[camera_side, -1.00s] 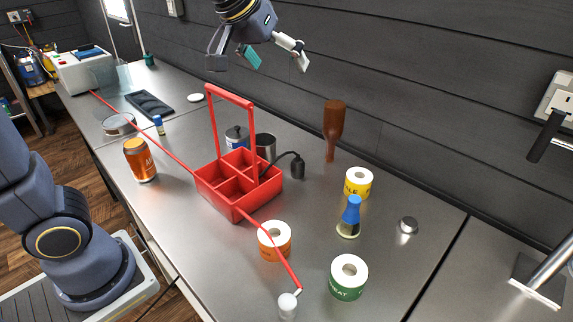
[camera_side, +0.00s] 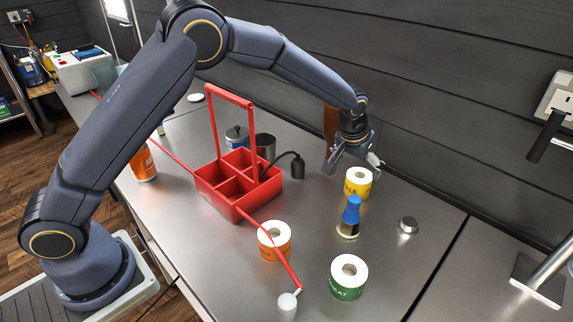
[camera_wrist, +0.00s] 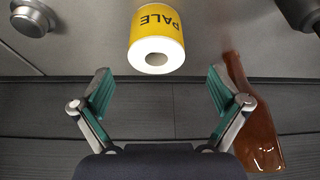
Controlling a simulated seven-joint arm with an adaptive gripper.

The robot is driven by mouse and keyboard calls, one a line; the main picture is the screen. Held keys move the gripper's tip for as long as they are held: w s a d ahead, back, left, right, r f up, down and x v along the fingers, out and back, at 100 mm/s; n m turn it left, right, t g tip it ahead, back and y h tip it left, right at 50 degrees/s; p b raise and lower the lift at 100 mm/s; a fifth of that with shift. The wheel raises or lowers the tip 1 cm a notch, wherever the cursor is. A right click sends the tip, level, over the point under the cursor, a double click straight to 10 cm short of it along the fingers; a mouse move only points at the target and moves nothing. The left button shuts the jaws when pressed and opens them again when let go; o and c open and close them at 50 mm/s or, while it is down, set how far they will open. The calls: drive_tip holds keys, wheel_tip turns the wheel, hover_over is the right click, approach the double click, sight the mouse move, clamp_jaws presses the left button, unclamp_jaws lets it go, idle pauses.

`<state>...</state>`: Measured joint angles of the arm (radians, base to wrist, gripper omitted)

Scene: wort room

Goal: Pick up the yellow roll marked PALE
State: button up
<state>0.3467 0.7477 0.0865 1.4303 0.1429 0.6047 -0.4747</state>
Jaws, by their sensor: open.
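The yellow roll marked PALE (camera_side: 357,186) stands upright on the steel bench, behind the blue-capped bottle in the side view. In the wrist view the yellow roll (camera_wrist: 157,38) shows its label upside down and its white core end, beyond and between the fingertips. My gripper (camera_side: 352,160) is above and just left of the roll in the side view. In the wrist view my gripper (camera_wrist: 159,85) has its two green-padded fingers wide apart with nothing between them. The roll is apart from the fingers.
A brown bottle (camera_wrist: 257,130) stands close beside my right finger in the wrist view. A blue-capped bottle (camera_side: 350,215), a metal knob (camera_side: 408,225), a green roll (camera_side: 348,279), an orange roll (camera_side: 274,243) and a red caddy (camera_side: 236,211) stand around. The dark wall is close behind.

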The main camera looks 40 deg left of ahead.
sight(359, 176)
drive_tip(key=x, duration=0.7)
drive_tip(key=shift+d+f, duration=0.15)
drive_tip(key=shift+d, duration=0.05)
drive_tip(key=c, duration=1.3)
